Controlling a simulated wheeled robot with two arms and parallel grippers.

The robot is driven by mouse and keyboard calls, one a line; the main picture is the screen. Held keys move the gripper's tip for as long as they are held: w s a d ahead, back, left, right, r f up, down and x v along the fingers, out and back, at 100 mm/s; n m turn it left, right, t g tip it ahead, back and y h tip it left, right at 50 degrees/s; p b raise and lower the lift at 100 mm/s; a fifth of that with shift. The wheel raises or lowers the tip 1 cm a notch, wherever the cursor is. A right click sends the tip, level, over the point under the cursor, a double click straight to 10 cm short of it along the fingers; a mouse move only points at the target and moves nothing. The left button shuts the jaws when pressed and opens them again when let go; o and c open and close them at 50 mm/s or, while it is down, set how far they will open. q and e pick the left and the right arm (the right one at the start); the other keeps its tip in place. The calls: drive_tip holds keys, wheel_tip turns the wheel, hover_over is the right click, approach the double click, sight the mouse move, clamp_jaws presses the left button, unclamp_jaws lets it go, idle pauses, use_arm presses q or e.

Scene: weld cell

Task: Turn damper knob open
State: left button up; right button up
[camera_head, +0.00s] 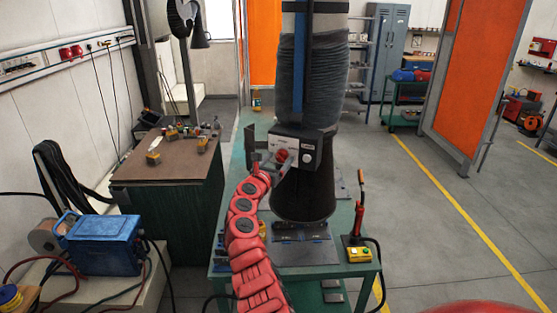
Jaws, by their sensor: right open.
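The damper box (311,148) is a small dark box with a light front panel, mounted on the extraction duct above the black hood. A red round knob (282,155) is on the left part of its front. My right gripper (268,154) is at the end of the red segmented arm, close in front of the knob. Its grey jaws are open, one to the left of the knob and one by its lower right. I cannot tell whether they touch it. Part of the knob and panel is hidden by the gripper. My left gripper is not in view.
The black hood (303,195) hangs low over the green welding table (345,240). A red-handled tool (359,215) stands at the table's right beside a yellow box (358,254). A brown-topped bench (170,170) and a blue machine (103,244) are on the left. Floor at right is open.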

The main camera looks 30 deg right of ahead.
clamp_jaws()
idle(0.5)
